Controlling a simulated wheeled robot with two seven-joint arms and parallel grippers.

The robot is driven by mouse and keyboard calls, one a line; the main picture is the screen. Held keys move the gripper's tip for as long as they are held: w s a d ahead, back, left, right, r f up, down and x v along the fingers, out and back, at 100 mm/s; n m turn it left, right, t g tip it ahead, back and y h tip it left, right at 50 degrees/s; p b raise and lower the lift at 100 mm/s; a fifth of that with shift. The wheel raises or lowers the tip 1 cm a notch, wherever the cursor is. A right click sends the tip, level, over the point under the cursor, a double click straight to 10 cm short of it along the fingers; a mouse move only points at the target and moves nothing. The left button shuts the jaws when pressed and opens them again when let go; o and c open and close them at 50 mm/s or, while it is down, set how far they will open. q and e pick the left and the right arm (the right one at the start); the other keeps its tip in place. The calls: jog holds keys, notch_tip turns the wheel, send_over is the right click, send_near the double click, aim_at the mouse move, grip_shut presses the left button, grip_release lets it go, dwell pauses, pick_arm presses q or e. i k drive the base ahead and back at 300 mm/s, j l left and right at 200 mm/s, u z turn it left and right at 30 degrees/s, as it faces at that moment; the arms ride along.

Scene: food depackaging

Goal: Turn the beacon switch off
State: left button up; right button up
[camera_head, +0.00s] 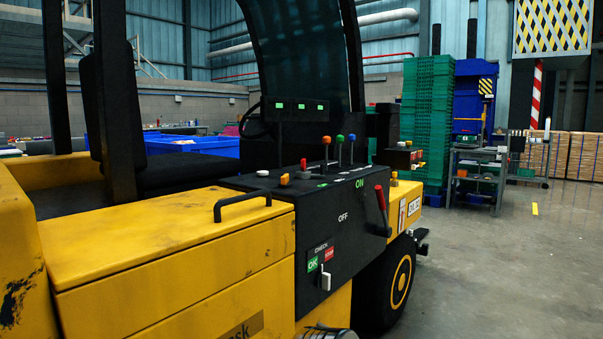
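A red-handled lever (380,198) stands nearly upright on the right side of the black control panel (322,245) of a yellow forklift-like vehicle. A green "ON" marking is up and left of the lever, and a white "OFF" is lower and farther left. A white switch (325,279) sits lower on the panel under a "CHECK" label, between a green "OK" and a red marking. No label naming a beacon is readable, so I cannot tell which control is the beacon switch. Neither of my grippers is in view.
Green stacked crates (427,120) and a grey cart (478,172) stand behind. The floor (510,270) at right is clear.

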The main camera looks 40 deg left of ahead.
aim_at(285, 179)
jog(key=i+l+z, duration=0.1)
jog(key=i+z, duration=0.15)
jog(key=i, duration=0.8)
jog(key=i+j+z, duration=0.1)
jog(key=i+z, duration=0.15)
jog(key=i, duration=0.8)
